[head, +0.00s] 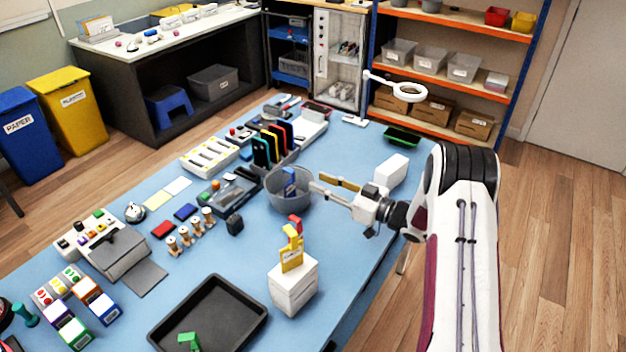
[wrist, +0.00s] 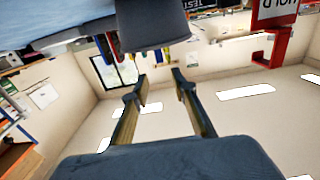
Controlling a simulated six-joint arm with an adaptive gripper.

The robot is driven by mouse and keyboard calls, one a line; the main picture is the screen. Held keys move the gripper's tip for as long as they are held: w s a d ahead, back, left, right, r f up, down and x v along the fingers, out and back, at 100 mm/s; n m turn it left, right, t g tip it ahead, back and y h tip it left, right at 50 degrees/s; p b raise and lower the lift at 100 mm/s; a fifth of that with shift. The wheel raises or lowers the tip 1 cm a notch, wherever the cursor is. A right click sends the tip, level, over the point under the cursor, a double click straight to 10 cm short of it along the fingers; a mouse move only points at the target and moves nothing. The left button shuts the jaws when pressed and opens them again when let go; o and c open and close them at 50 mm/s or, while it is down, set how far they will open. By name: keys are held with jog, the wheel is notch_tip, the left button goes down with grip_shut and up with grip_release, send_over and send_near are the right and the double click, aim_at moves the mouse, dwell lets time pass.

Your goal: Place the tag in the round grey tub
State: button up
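The round grey tub (head: 291,199) stands on the blue table, left of my gripper, and shows dark at the top of the wrist view (wrist: 152,28). A small blue piece with a pale patch (head: 290,181) shows inside the tub's mouth; it may be the tag, but it is too small to be sure. My gripper (head: 326,187) is at the tub's right side. Its two fingers are spread with nothing between them in the wrist view (wrist: 155,82). I cannot tell whether a finger touches the tub.
A rack of coloured phones (head: 272,147) stands behind the tub. A white box (head: 293,287) with yellow and red pieces on top is in front. A black tray (head: 208,312) lies at the near edge. A white block (head: 392,170) stands beyond my gripper.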

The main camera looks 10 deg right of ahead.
jog(key=shift+s+d, duration=0.3)
jog(key=shift+s, duration=0.05)
jog(key=shift+w+r, duration=0.1)
dwell(0.4)
jog(key=w+d+r+m+t+h, duration=0.1)
jog(key=w+d+r+h, duration=0.1)
jog(key=r+h, duration=0.35)
jog(key=w+d+r+m+h, duration=0.1)
jog(key=d+r+h, duration=0.15)
jog(key=r, duration=0.55)
jog(key=s+d+r+m+g+h, duration=0.15)
jog(key=s+r+m+h, duration=0.3)
jog(key=s+r, duration=0.5)
jog(key=s+a+f+g, duration=0.1)
jog(key=s+a+g, duration=0.1)
jog(key=s, duration=1.1)
jog(key=s+a+f+m+g, duration=0.1)
jog(key=s+a+f+g, duration=0.1)
jog(key=s, duration=1.1)
jog(key=s+a+f+m+g, duration=0.1)
jog(key=s+a, duration=0.3)
jog(key=s, duration=0.9)
jog(key=shift+a+f+g, duration=0.25)
jog(key=shift+f+g, duration=0.1)
jog(key=shift+g, duration=0.5)
